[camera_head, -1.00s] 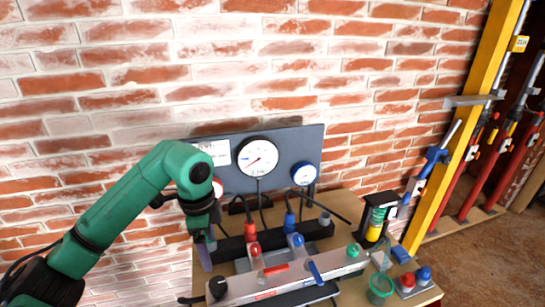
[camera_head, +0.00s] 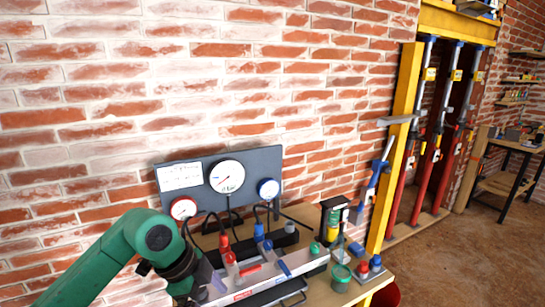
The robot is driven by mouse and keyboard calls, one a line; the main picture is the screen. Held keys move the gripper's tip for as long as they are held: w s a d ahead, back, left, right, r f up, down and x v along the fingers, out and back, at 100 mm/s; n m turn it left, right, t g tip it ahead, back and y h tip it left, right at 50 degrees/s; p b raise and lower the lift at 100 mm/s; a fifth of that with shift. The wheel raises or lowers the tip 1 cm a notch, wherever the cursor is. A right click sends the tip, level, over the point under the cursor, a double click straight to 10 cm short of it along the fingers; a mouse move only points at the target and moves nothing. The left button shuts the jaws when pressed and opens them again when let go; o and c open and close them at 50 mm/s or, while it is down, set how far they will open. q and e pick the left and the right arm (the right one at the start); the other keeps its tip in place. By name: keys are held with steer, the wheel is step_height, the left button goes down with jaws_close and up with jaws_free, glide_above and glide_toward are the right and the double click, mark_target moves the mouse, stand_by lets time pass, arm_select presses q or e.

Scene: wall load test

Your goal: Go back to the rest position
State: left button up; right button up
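My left arm comes in from the lower left, and my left gripper (camera_head: 208,281) is at the left end of the workbench (camera_head: 345,293). It is beside the grey manifold block (camera_head: 250,287) with its red and blue levers. Whether it touches the block, and whether its fingers are open or shut, I cannot tell. Behind it stands a grey gauge panel (camera_head: 256,160) with a large white dial (camera_head: 227,177), a red-rimmed dial (camera_head: 183,208) and a blue-rimmed dial (camera_head: 268,188). My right gripper is not in view.
A black-framed stand with a green and yellow cylinder (camera_head: 333,220) and a green cup (camera_head: 341,277) are on the bench's right side. A yellow frame (camera_head: 400,140) with red and grey props stands right of it. A brick wall is behind; open floor (camera_head: 470,260) lies right.

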arm_select(q)
steer(key=s+d+r+m+t+h, duration=0.1)
steer(key=d+r+m+h, duration=0.1)
steer(key=d+r+h, duration=0.4)
steer(key=s+d+r+m+h, duration=0.2)
steer(key=d+r+h, duration=0.15)
steer(key=d, duration=0.45)
steer(key=w+a+r+n+t+h, duration=0.2)
steer(key=w+r+n+t+h, duration=0.25)
steer(key=r+t, duration=0.45)
steer(key=w+a+f+n+t+y, duration=0.1)
steer(key=w+a+n+t+y, duration=0.4)
steer(key=a+n+t+y, duration=0.65)
steer(key=a+f+n+g+y, duration=0.65)
steer(key=a+f, duration=0.35)
steer(key=f, duration=0.3)
steer(key=s+a+f+m+g, duration=0.2)
steer(key=s+f+g, duration=1.1)
steer(key=s+f, duration=0.9)
step_height(320, 180, down, 24)
steer(key=s+f+g, duration=0.1)
steer(key=s, duration=0.1)
steer(key=s+a+f+g, duration=0.1)
steer(key=s+a+f, duration=0.1)
steer(key=s+f, duration=1)
steer(key=s, duration=0.3)
steer(key=shift+s+a+f, duration=0.2)
steer(key=shift+s+a, duration=0.15)
steer(key=shift+s, duration=0.05)
